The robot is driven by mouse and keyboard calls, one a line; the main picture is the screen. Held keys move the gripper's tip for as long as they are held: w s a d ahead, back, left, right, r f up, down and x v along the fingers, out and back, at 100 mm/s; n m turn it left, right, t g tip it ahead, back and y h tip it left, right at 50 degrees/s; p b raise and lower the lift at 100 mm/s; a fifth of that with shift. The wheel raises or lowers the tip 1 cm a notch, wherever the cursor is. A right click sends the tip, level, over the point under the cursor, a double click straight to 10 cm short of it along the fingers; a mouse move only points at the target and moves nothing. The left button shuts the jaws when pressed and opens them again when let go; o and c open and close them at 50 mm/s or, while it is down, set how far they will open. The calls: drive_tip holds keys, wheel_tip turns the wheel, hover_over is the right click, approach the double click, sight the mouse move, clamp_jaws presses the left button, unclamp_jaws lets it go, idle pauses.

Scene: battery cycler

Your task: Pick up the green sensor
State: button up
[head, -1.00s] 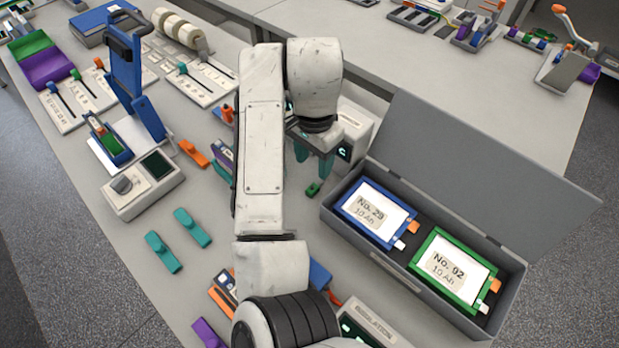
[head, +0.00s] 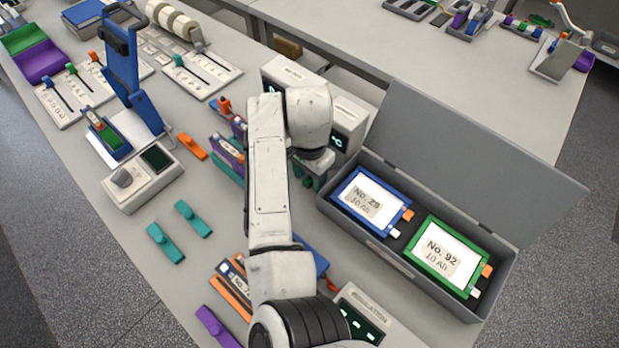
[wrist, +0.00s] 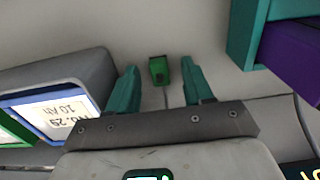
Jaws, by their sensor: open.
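The green sensor (wrist: 158,70) is a small dark green block with a thin lead, lying on the grey bench top in the wrist view. My gripper (wrist: 158,66) has its two teal fingers apart, one on each side of the sensor in the picture. The fingers do not visibly touch it, and how far above it they are I cannot tell. In the head view my gripper (head: 312,181) is low over the bench beside the grey case, partly hidden by my arm. A bit of green at the fingers there may be the sensor, mostly hidden.
The open grey case (head: 372,240) holds a blue-framed pack (head: 370,200) and a green-framed pack (head: 447,256), close right of my gripper. A white instrument (head: 349,123) stands behind. Teal and purple holders (head: 228,157) stand to the left. Teal clips (head: 164,243) lie farther left.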

sight(309, 178)
drive_tip(key=shift+c, duration=0.4)
clamp_jaws()
drive_tip(key=shift+r, duration=0.15)
drive_tip(key=shift+r, duration=0.2)
wheel_tip(309, 178, up, 2)
drive_tip(key=shift+w+r+b, duration=0.1)
drive_tip(key=shift+r+b, duration=0.05)
drive_tip(key=shift+b, duration=0.5)
drive_tip(key=s+d+r+p, duration=0.2)
drive_tip(key=s+d+r, duration=0.1)
drive_tip(key=s+r, duration=0.7)
drive_tip(key=s, duration=0.3)
drive_tip(key=shift+s+d, duration=0.35)
